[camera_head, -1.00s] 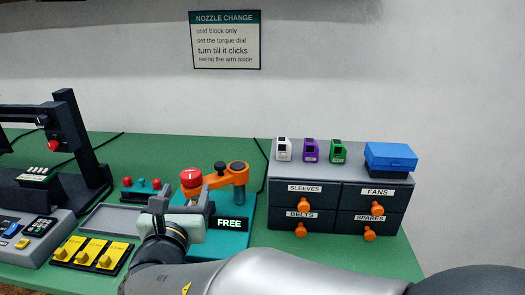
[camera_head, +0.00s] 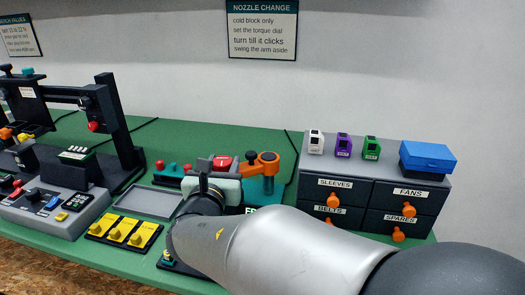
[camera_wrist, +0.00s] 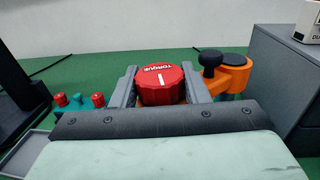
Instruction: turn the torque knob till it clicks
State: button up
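The red torque knob (camera_wrist: 160,88) shows in the wrist view with its TORQUE label and a white line pointing nearly straight up the picture. My gripper (camera_wrist: 160,82) has one grey finger on each side of it, and both fingers appear to press against its sides. In the head view the knob (camera_head: 222,161) shows only in part above my gripper (camera_head: 220,165). The orange arm (camera_head: 262,166) with a black knob stands just right of it on the teal base (camera_head: 262,190).
A drawer cabinet (camera_head: 345,183) with orange knobs stands close on the right, with a blue box (camera_head: 427,158) on top.

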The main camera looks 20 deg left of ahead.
jog(key=shift+m+h+p, duration=0.5)
jog(key=shift+h+p, duration=0.05)
jog(key=shift+h, duration=0.15)
jog(key=m+t+h+p, duration=0.1)
jog(key=m+h+p, duration=0.1)
jog(key=h, duration=0.1)
jog(key=shift+a+r, duration=0.1)
jog(key=shift+r, duration=0.05)
jog(key=m+h+p, duration=0.1)
jog(key=h+p, duration=0.1)
jog(key=h, duration=0.1)
jog(key=m+h+p, duration=0.2)
jog(key=shift+m+g+h, duration=0.3)
jog(key=shift+h, duration=0.1)
jog(key=m+g+h+p, duration=0.2)
jog(key=m+h+p, duration=0.1)
jog(key=h+p, duration=0.1)
jog(key=shift+h, duration=0.4)
jog(key=m+g+h+p, duration=0.2)
jog(key=m+h+p, duration=0.1)
jog(key=shift+g+h, duration=0.3)
jog(key=shift+m+g, duration=0.3)
jog(key=o, duration=1)
